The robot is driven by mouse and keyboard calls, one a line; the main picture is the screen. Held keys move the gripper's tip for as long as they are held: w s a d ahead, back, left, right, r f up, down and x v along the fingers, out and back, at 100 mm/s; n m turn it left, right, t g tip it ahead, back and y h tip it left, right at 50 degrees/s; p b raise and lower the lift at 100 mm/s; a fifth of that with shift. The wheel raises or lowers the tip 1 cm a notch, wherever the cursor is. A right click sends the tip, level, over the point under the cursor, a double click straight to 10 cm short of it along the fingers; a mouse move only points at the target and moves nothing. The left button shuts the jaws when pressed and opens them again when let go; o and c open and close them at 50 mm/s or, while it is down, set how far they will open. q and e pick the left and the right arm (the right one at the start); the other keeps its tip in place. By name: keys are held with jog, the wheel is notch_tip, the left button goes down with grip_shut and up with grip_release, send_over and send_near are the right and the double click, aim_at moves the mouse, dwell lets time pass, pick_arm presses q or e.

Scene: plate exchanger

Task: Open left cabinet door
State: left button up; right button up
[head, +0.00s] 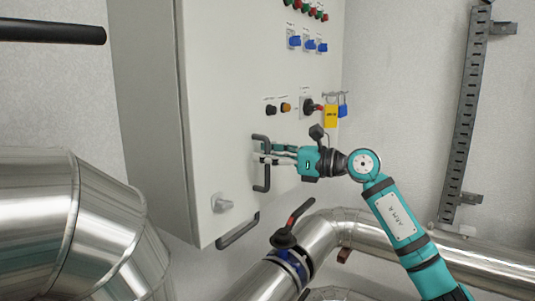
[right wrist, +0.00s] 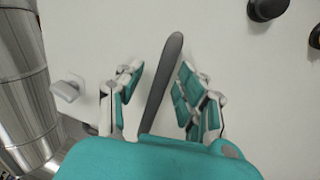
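The pale grey cabinet door (head: 225,120) looks shut and flush with the cabinet in the head view. A dark vertical bar handle (head: 262,180) stands on its lower part. My right gripper (head: 262,153) is at this handle, with its fingers reaching in from the right. In the right wrist view the handle (right wrist: 165,75) lies between the two fingers of the gripper (right wrist: 160,67). The fingers are spread, with a visible gap on each side of the handle. Part of the handle is hidden behind the gripper body. My left gripper is not in view.
A small metal latch (head: 221,204) and a dark lower bar (head: 238,231) are near the door's bottom edge. Switches and a yellow tag (head: 330,116) are above the gripper. Silver pipes (head: 350,230) with a red-handled valve (head: 287,236) run below; a large duct (head: 60,220) is left.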

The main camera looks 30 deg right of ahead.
grip_shut()
dwell(0.5)
